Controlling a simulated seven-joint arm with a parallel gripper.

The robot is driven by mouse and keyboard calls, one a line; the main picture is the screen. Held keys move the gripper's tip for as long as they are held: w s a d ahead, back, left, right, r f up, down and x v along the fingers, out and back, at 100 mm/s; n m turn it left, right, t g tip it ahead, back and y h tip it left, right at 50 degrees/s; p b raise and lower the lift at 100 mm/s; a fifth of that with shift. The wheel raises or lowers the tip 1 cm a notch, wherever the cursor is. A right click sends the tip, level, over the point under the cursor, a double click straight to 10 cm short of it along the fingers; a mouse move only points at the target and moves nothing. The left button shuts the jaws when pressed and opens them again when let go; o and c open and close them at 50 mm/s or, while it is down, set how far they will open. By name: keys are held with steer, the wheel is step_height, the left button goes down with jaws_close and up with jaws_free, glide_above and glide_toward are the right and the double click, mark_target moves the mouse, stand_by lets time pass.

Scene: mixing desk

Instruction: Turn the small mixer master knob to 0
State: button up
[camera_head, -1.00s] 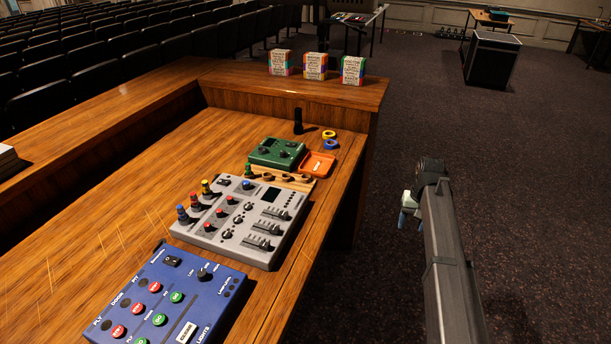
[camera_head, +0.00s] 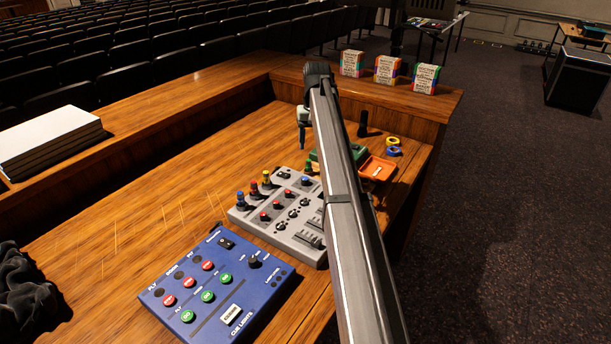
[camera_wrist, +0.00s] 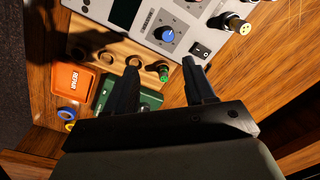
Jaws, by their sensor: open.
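The grey mixer (camera_head: 262,217) lies on the wooden desk with knobs, sliders and plugs; my arm covers its right part. My gripper (camera_wrist: 160,67) is open and empty. In the head view, my gripper (camera_head: 303,140) is above the desk.
A green box (camera_wrist: 150,101) and an orange tray (camera_wrist: 73,82) lie beside the mixer. A blue cue-light panel (camera_head: 215,285) is nearer. A dark upright cylinder (camera_head: 363,123) and tape rolls (camera_head: 393,145) stand farther back. Clear desk lies left of the mixer.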

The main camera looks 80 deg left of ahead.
mark_target(305, 178)
steer(key=f, duration=0.4)
steer(key=s+f, duration=0.1)
steer(key=f, duration=0.3)
steer(key=s+f, duration=0.1)
steer(key=f, duration=0.4)
steer(key=shift+a+f, duration=0.1)
steer(key=shift+a, duration=0.15)
jaws_close()
